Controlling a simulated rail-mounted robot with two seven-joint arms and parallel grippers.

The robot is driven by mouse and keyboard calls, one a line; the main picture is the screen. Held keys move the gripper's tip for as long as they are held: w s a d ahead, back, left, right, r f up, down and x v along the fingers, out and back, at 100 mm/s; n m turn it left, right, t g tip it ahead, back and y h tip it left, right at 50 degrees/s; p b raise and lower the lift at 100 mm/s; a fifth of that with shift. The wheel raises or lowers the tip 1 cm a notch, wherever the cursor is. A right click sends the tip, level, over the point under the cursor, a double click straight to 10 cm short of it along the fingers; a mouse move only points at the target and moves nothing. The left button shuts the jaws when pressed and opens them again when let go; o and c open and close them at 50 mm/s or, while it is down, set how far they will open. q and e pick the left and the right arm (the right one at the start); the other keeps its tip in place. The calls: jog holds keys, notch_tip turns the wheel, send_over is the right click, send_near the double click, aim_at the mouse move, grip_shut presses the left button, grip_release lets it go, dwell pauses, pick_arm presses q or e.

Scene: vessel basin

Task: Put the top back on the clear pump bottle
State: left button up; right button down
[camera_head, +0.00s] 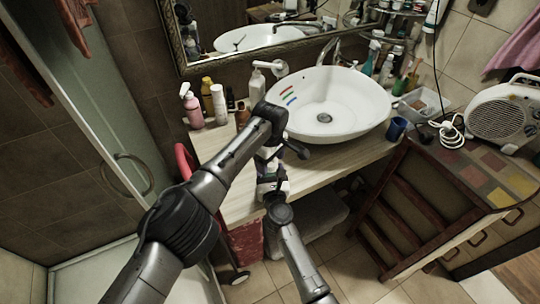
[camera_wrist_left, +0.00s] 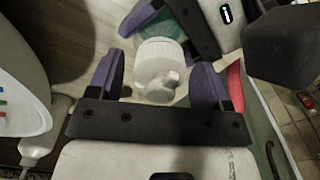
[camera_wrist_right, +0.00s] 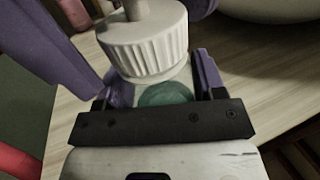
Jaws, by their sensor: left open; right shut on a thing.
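The clear pump bottle, tinted green (camera_wrist_right: 166,94), is held between the purple fingers of my right gripper (camera_wrist_right: 145,78). Its white ribbed top (camera_wrist_right: 143,46) is at the bottle's neck with the stem upward; I cannot tell whether it is fully seated. In the left wrist view the top (camera_wrist_left: 158,62) lies between the spread fingers of my left gripper (camera_wrist_left: 157,78), with its nozzle toward the palm. Gaps show on both sides of it. In the head view my left arm reaches over the counter's front edge, and the grippers largely hide the bottle.
A white basin (camera_head: 345,90) stands right behind the grippers. A white pump dispenser (camera_head: 257,87), pink bottle (camera_head: 193,110) and other bottles stand at the counter's back left. The wooden counter (camera_head: 238,208) is bare at the front left.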

pick_arm(q)
jog(key=c, duration=1)
jog(key=shift+o, duration=0.2)
